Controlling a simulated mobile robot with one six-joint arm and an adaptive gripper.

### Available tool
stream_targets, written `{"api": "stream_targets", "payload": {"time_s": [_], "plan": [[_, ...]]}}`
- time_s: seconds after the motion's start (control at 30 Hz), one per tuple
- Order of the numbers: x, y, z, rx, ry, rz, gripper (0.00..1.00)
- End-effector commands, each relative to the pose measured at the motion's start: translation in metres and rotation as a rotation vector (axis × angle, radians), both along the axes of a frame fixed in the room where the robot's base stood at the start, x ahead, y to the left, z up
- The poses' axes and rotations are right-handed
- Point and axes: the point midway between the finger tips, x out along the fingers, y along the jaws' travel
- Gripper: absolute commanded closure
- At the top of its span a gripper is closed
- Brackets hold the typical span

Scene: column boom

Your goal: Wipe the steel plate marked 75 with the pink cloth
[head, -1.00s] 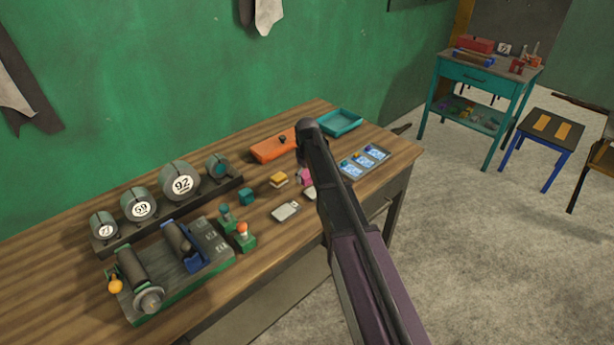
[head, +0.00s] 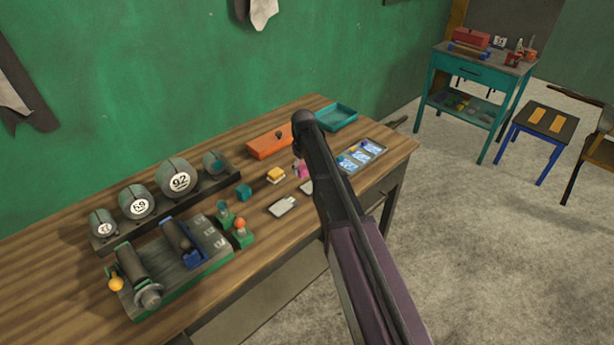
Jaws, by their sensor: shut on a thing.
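The pink cloth (head: 304,171) shows as a small patch on the far side of my arm, over the workbench. My gripper (head: 298,167) is mostly hidden behind my arm; it is shut on the pink cloth. A pale steel plate (head: 283,206) lies on the bench to the left of and nearer than the cloth. A second pale plate (head: 306,187) lies just in front of the cloth, partly covered by my arm. No number is readable on either plate, so I cannot tell which is 75. I cannot tell whether the cloth touches a plate.
A yellow-and-white sponge-like block (head: 276,175) and a teal cube (head: 243,192) stand left of the cloth. An orange box (head: 269,145) and teal tray (head: 336,118) lie behind. A grey tray with blue cards (head: 361,157) is right. Numbered cylinders (head: 179,180) stand left.

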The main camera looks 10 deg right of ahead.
Motion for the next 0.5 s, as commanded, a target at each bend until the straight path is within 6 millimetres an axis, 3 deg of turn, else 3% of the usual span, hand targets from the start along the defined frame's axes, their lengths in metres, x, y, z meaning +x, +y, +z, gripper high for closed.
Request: {"api": "stream_targets", "payload": {"time_s": [0.5], "plan": [[0.0002,-0.0006,-0.01,0.0,0.0,-0.001,0.51]]}}
